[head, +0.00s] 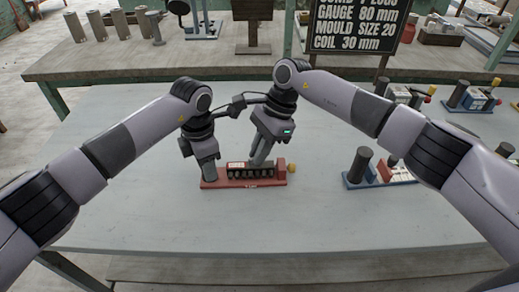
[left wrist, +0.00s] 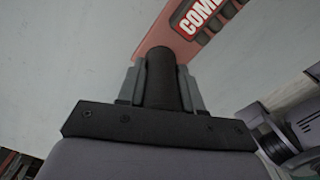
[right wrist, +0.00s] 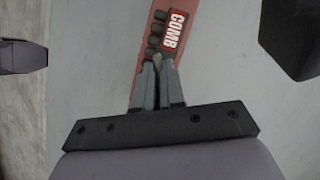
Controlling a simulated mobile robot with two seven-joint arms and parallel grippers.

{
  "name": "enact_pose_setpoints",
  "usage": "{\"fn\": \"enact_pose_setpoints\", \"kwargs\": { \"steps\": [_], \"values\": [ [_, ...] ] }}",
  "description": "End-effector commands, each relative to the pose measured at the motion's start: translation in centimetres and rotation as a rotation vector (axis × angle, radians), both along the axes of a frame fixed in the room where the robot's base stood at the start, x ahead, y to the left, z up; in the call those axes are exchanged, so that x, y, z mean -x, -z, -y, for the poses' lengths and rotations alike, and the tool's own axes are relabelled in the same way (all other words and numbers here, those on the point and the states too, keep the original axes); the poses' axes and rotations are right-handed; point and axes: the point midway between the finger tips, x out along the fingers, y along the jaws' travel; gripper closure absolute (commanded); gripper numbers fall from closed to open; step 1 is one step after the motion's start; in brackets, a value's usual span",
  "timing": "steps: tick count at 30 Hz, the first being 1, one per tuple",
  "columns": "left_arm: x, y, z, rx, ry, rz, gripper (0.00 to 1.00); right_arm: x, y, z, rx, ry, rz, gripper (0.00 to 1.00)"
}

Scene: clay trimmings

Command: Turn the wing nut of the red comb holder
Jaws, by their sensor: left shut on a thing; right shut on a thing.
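The red comb holder (head: 225,184) lies on the table in front of me, with a row of dark pegs and a "COMB" label. My left gripper (head: 208,172) is shut around the dark upright post at the holder's left end; the post (left wrist: 168,65) shows between the fingers in the left wrist view. My right gripper (head: 257,163) points down at the middle of the holder. In the right wrist view its fingertips (right wrist: 158,62) are nearly together on a small piece beside the label, mostly hidden. A yellow knob (head: 292,168), possibly the wing nut, sticks out at the right end, untouched.
A blue-and-white holder with a dark post (head: 359,166) stands to the right, partly behind my right arm. More holders (head: 473,97) stand at the back right. A black sign (head: 357,25) stands behind. The table's left and front are clear.

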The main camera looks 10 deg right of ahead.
Motion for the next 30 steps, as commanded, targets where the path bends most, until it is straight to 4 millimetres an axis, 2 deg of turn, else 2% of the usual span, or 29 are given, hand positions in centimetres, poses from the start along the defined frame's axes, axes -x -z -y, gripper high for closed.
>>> {"fn": "enact_pose_setpoints", "kwargs": {
  "steps": [30],
  "values": [
    [0.02, -0.02, -0.02, -0.002, 0.0, -0.001, 1.0, 0.47, -0.06, -0.03, -0.001, 0.946, 0.004, 1.0]
  ]
}}
